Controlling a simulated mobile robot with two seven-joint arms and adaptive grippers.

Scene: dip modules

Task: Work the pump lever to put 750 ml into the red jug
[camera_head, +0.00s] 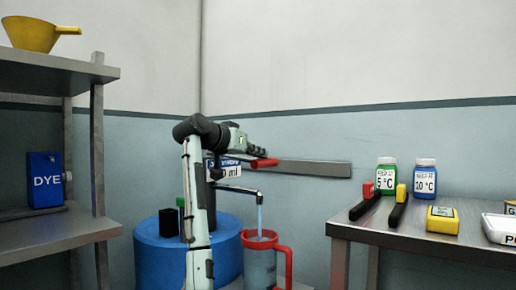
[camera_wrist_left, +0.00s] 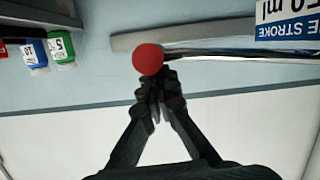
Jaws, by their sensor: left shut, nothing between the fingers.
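The red jug (camera_head: 282,247) stands under the pump spout (camera_head: 238,189), and a stream of water runs from the spout into it. Its fill level is not readable. The pump lever ends in a red knob (camera_head: 265,162), which also shows in the left wrist view (camera_wrist_left: 147,59). My left gripper (camera_head: 246,150) is shut and empty, with its fingertips (camera_wrist_left: 160,82) right at the knob; I cannot tell whether they touch it. A sign (camera_head: 230,169), partly hidden by my arm, reads "stroke" and "50 ml" in the left wrist view (camera_wrist_left: 287,25). My right gripper is out of view.
A blue barrel (camera_head: 155,255) stands behind my left arm. A shelf at left holds a yellow funnel (camera_head: 32,34) and a blue DYE box (camera_head: 46,180).

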